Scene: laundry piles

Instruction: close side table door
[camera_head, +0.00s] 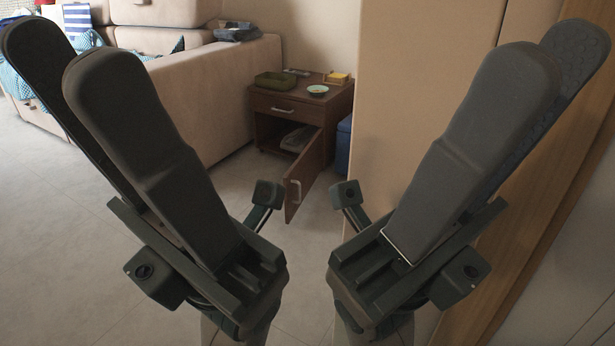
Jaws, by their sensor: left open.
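The side table (319,103) is a small dark brown wooden cabinet with a shut drawer on top and a compartment below. Its door (306,176) stands wide open, swung out toward me, with a pale handle on its face. My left gripper (62,58) is raised close to the camera at the left, open and empty. My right gripper (550,58) is raised close at the right. Its fingers overlap in this view, so its gap cannot be judged. Both are well apart from the door.
A green tray (276,80), a small bowl (318,89) and a yellow item (338,77) sit on the side table. A blue box (343,146) stands right of it. A beige sofa (203,95) is left. A tan panel (415,65) stands right. The floor before the door looks clear.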

